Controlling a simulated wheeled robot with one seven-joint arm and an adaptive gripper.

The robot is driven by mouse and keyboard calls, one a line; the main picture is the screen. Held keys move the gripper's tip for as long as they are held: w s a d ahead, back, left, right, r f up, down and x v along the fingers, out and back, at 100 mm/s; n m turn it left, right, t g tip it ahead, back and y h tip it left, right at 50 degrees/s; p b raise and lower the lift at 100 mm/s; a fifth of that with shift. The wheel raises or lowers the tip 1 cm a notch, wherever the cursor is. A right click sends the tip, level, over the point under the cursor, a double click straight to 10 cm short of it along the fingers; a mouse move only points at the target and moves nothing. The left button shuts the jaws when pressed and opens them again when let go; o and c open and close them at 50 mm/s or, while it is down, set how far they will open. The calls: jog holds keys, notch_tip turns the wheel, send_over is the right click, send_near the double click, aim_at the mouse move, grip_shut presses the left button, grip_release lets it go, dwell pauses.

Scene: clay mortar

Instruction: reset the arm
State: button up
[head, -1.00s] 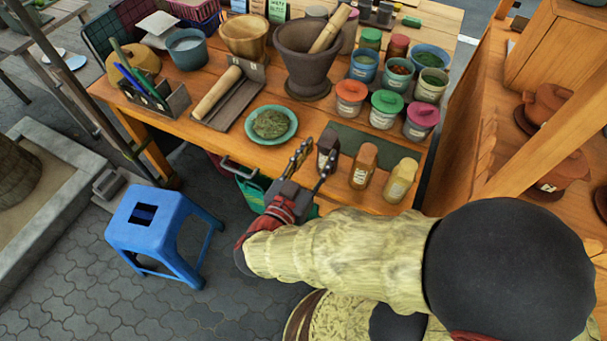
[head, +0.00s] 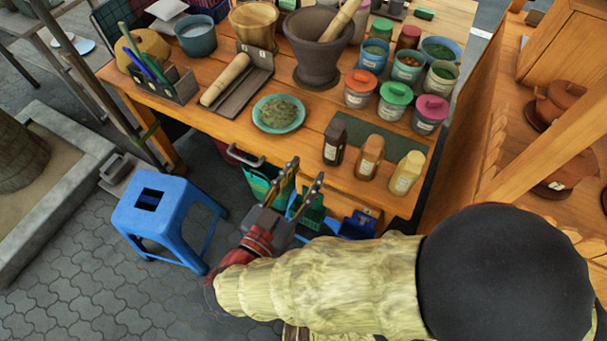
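My gripper (head: 302,182) is in the lower middle of the head view, in front of the table's near edge. Its two fingers are spread apart with nothing between them, so it is open and empty. My arm reaches in from the lower right. The wooden table (head: 225,128) lies beyond the gripper. The nearest things on it are a teal plate of green herbs (head: 278,113), a dark bottle (head: 335,141), a brown bottle (head: 369,157) and a yellowish bottle (head: 406,172), all standing clear of the fingers.
A blue stool (head: 165,215) stands left of my gripper. Green and blue bins (head: 262,180) sit under the table edge. A clay mortar with pestle (head: 318,50), lidded jars (head: 394,100) and a wooden roller (head: 226,79) stand on the table. A wooden shelf (head: 500,150) is at right.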

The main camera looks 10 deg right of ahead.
dwell(0.4)
jog(key=s+d+f+n+g+y+p, duration=0.3)
jog(key=s+f+n+g, duration=0.55)
jog(key=n, duration=0.65)
notch_tip(320, 180, up, 14)
jog(key=w+m+g+y+p, duration=0.2)
jog(key=y, duration=0.6)
jog(key=w+d+r+m+t+p, duration=0.2)
jog(key=d+r+m, duration=0.3)
jog(key=d+r, duration=0.4)
jog(key=shift+w+d+r+m+h, duration=0.15)
jog(key=shift+d+r+m+h, duration=0.2)
jog(key=shift+d, duration=0.45)
